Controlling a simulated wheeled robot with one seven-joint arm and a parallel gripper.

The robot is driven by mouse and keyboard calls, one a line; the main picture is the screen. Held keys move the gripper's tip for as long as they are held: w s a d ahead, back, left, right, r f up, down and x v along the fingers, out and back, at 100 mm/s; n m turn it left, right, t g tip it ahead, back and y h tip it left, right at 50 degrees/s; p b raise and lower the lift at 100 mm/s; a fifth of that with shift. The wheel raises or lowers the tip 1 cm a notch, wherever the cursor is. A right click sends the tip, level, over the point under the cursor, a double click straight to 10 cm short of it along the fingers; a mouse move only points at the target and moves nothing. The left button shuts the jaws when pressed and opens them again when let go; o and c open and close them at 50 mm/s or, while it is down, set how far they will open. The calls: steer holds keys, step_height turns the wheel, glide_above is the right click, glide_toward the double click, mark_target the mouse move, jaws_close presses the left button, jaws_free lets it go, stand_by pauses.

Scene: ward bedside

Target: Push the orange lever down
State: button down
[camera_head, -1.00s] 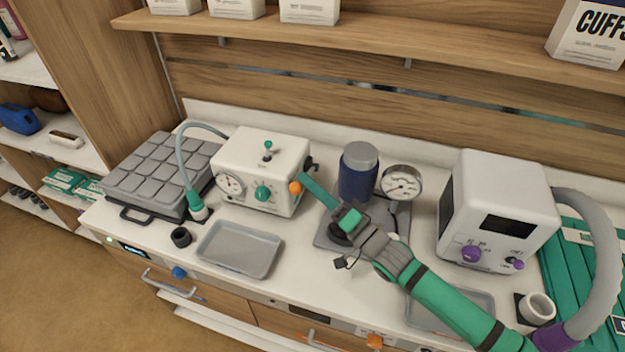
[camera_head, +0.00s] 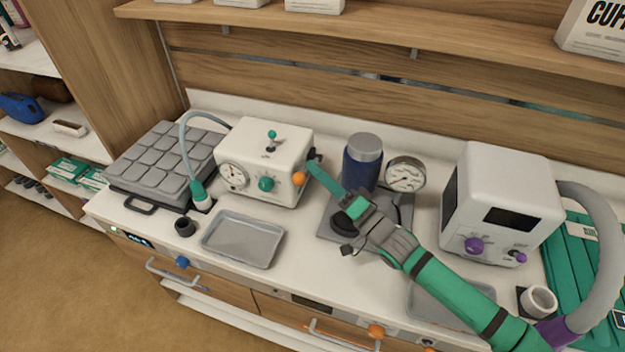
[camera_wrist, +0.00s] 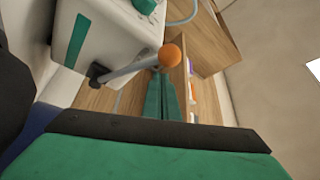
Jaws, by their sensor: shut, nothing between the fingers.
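The orange lever is a grey rod with an orange ball end (camera_head: 300,178) at the right side of a white box (camera_head: 262,150) with a dial and green knobs. In the wrist view, its rod runs from a dark pivot on the box wall to the orange ball (camera_wrist: 169,55). My gripper (camera_head: 313,167) is shut and empty, its green fingertips just right of the ball in the head view. In the wrist view the closed fingers (camera_wrist: 161,95) point toward the ball, which partly overlaps their line. I cannot tell whether they touch it.
A blue canister (camera_head: 362,165) and a round gauge (camera_head: 405,174) stand behind my arm. A white device (camera_head: 503,205) with purple knobs is at right. A grey tray (camera_head: 243,240) lies in front of the box. A shelf (camera_head: 390,32) runs above.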

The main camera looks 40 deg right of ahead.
steer(key=v, duration=0.2)
steer(key=d+v, duration=0.1)
steer(key=v, duration=0.5)
steer(key=shift+s+d+r, duration=0.15)
steer(key=shift+s+f, duration=0.2)
steer(key=shift+s, duration=0.45)
